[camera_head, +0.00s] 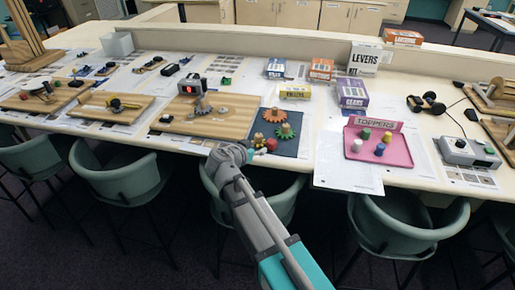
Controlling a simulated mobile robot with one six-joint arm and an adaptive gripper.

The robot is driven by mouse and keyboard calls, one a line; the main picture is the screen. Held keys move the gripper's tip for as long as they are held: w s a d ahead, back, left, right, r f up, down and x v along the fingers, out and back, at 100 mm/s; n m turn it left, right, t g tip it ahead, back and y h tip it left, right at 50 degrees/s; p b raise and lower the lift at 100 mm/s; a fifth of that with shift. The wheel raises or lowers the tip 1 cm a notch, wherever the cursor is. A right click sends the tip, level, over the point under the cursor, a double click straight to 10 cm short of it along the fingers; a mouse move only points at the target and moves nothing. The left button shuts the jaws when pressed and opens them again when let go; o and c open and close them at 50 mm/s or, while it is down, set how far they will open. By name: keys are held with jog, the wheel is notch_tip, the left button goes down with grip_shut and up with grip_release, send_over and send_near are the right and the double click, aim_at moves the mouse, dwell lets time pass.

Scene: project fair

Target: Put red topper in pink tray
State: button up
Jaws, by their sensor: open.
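A small red piece (271,145), which looks like the red topper, is on the dark blue mat (290,149) near the table's front edge. My gripper (252,149) is just left of it, low over the mat's left edge; its fingers are small here, and I cannot tell whether they touch the red piece. My gripper is open and seems to hold nothing. The pink tray (402,158), with a "TOPPERS" sign at its back, lies to the right on white paper. Several toppers stand in it, among them a green (365,133), a white (356,145) and a blue one (380,149).
An orange gear (274,115) and a green gear (285,131) lie on the mat. Kit boxes, such as a purple one (353,96), stand behind the tray. A wooden board (207,119) is to the left. Green chairs (395,222) line the table front.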

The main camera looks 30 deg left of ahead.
jog(key=o, duration=0.3)
jog(key=shift+o, duration=0.5)
jog(key=shift+w+r, duration=0.1)
jog(key=shift+w, duration=0.05)
jog(key=w+m+g+p, duration=0.1)
jog(key=m+p, duration=0.1)
jog(key=w+d+r+m+g+p, duration=0.1)
jog(key=m+p, duration=0.1)
jog(key=p, duration=0.1)
jog(key=w+m+g+h+p, duration=0.1)
jog(key=w+m+g+p, duration=0.1)
jog(key=shift+w+d+r+m+p, duration=0.1)
jog(key=shift+d+r+m+p, duration=0.1)
jog(key=shift+r+m+p, duration=0.15)
jog(key=w+m+g+p, duration=0.1)
jog(key=m+g+p, duration=0.1)
jog(key=p, duration=0.1)
notch_tip(320, 180, up, 7)
jog(key=m+g+y+p, duration=0.3)
jog(key=m+g+p, duration=0.4)
jog(key=m+p, duration=0.25)
send_over(271, 141)
jog(key=shift+r, duration=0.15)
notch_tip(271, 141, down, 9)
jog(key=b, duration=0.8)
jog(key=shift+r, duration=0.15)
